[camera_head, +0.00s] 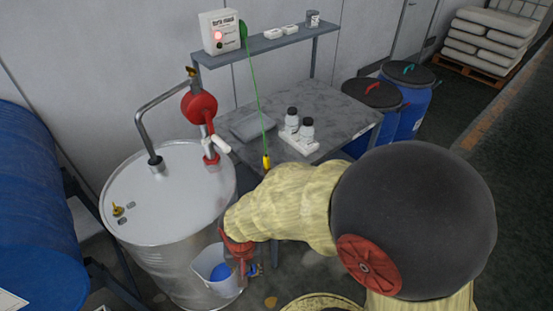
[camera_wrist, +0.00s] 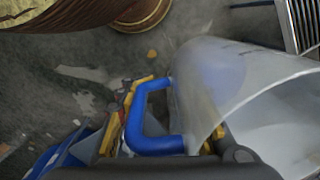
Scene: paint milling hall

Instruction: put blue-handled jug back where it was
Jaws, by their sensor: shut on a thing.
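The blue-handled jug (camera_head: 206,262) is a translucent whitish vessel in front of the steel drum, in the head view. A blue patch shows inside it; I cannot tell whether that is liquid. In the wrist view its wide clear body (camera_wrist: 255,95) lies at the right, with the blue handle (camera_wrist: 148,125) at the centre. My gripper (camera_head: 247,268) is shut on the handle, partly hidden behind my sleeved arm. It also shows in the wrist view (camera_wrist: 165,130), with yellow finger parts either side of the handle. The jug's base is hidden or out of frame.
The steel drum (camera_head: 150,205) carries a red hand pump (camera_head: 199,107). A grey table (camera_head: 335,115) holds a tray (camera_head: 253,126) and two bottles (camera_head: 298,122). A green cable hangs to a yellow clamp (camera_head: 266,162). A blue drum (camera_head: 35,210) lies at the left.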

